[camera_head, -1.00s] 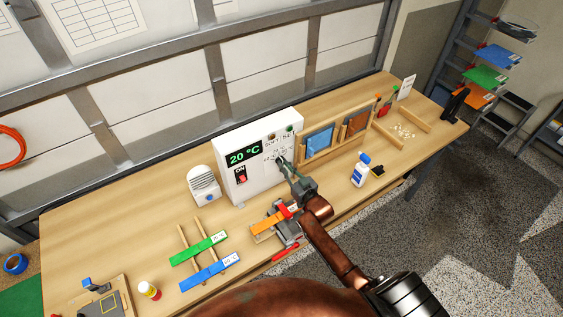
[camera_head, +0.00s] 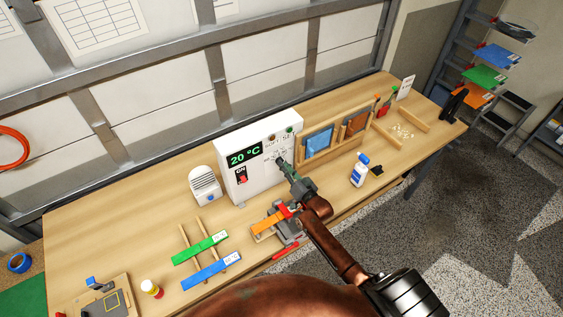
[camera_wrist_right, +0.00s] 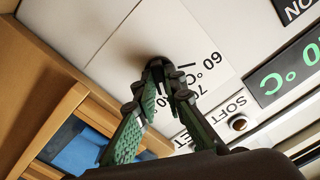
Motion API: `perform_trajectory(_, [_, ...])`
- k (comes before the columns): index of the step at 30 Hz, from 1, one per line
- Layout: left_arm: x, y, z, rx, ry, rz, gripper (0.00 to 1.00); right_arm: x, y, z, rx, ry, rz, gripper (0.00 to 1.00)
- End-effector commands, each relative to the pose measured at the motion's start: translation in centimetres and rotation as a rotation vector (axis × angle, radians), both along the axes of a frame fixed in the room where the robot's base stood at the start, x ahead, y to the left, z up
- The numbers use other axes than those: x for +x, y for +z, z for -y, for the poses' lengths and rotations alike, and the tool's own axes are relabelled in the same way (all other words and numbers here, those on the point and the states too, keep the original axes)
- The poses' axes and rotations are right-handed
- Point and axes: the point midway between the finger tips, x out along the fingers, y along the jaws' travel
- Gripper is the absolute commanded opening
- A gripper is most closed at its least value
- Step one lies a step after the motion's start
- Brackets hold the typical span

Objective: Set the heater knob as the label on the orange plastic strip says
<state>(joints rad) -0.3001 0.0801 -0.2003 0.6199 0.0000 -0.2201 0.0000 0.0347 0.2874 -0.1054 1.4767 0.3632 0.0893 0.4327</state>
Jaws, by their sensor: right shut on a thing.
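The heater is a white box (camera_head: 233,172) standing on the bench, with a green display (camera_head: 245,157) that reads 20 °C and a red ON switch (camera_head: 242,176). My right gripper (camera_head: 283,166) reaches its front panel. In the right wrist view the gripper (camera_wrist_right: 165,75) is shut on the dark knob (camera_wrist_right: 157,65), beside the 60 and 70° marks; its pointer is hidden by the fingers. The orange plastic strip (camera_head: 266,223) lies in a grey fixture below the heater; its label is too small to read. My left gripper is not in view.
A green strip (camera_head: 190,252) and a blue strip (camera_head: 205,274) lie on wooden rails at the left. A white fan-like unit (camera_head: 203,185) stands left of the heater. A wooden rack (camera_head: 325,143) stands at its right, and a white bottle (camera_head: 360,170) is near the front edge.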

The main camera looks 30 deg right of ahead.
Motion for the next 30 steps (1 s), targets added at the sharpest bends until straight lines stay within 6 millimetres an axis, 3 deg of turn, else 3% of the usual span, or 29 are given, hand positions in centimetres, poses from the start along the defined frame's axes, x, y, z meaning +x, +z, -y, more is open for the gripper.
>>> perform_trajectory(5, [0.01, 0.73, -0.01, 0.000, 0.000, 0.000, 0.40, -0.04, 0.04, -0.09, 0.260, 0.002, -0.023, 0.00])
perform_trajectory(14, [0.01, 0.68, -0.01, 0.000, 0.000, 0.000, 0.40, -0.04, -0.10, -0.09, 0.302, 0.001, -0.027, 0.00])
perform_trajectory(20, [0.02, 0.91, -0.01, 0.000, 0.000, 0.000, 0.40, -0.04, 0.00, -0.05, 0.532, 0.002, -0.043, 0.00])
perform_trajectory(21, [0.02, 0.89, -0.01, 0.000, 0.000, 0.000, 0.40, -0.05, -0.03, -0.07, 0.539, 0.001, -0.044, 0.11])
perform_trajectory(30, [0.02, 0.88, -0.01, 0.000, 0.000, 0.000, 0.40, -0.02, -0.03, -0.05, 0.533, 0.001, -0.044, 0.32])
